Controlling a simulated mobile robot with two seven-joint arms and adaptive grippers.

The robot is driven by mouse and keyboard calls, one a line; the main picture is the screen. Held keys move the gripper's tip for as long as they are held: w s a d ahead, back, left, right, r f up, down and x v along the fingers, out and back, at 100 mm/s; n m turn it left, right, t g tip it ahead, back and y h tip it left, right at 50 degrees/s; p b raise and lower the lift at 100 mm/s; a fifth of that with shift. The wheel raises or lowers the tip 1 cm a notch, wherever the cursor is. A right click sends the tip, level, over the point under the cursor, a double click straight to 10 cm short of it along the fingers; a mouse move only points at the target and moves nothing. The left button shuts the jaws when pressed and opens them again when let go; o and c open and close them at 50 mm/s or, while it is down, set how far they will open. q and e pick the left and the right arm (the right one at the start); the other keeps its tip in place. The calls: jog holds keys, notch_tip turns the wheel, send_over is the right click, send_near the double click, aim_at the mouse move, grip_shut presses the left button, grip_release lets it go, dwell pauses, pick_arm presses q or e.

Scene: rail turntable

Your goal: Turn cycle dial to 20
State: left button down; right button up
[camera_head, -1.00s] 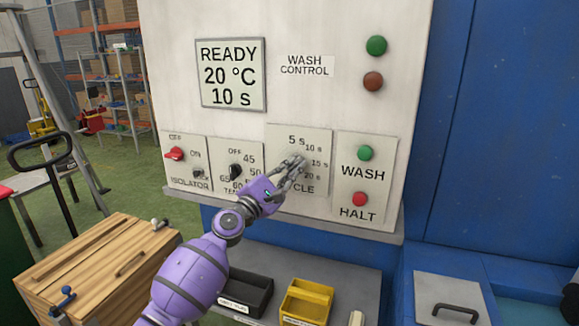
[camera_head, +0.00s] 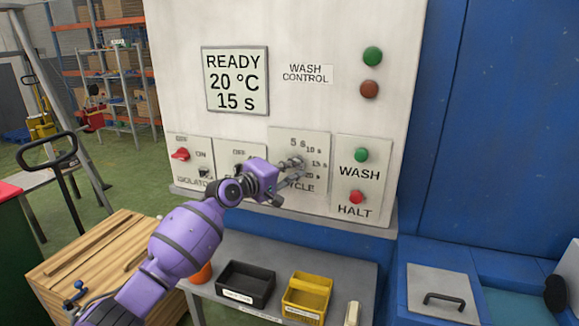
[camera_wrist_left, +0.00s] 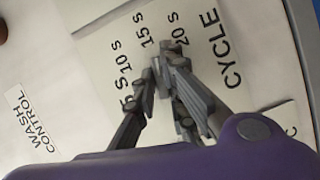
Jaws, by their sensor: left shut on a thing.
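The cycle dial panel (camera_head: 312,188) is a pale plate on the white control box, marked 5 s, 10 s, 15 s and 20 s. My left gripper (camera_head: 295,172) is at its middle, shut on the cycle dial, which the fingers mostly hide. In the left wrist view, the gripper's fingers (camera_wrist_left: 168,88) close at the dial, beside the 15 s and 20 s marks. The display (camera_head: 236,80) reads READY, 20 °C, 15 s. My right gripper is not in view.
The green WASH button (camera_head: 361,155) and red HALT button (camera_head: 356,197) are close on the right. A black bin (camera_head: 245,285) and yellow bin (camera_head: 306,297) stand below.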

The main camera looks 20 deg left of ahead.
pick_arm(q)
jog(key=shift+d+r+m+g+y+p, duration=0.15)
jog(key=shift+m+g+y+p, duration=0.3)
jog(key=shift+m, duration=0.85)
jog(key=shift+a+r+m+g+y+p, duration=0.1)
jog(key=shift+m+g+y, duration=0.15)
jog(key=shift+m+y, duration=0.75)
jog(key=shift+m+h, duration=0.25)
jog(key=shift+m, duration=0.15)
jog(key=c, duration=1.8)
grip_release()
jog(key=shift+d+f, duration=0.1)
jog(key=v, duration=1.2)
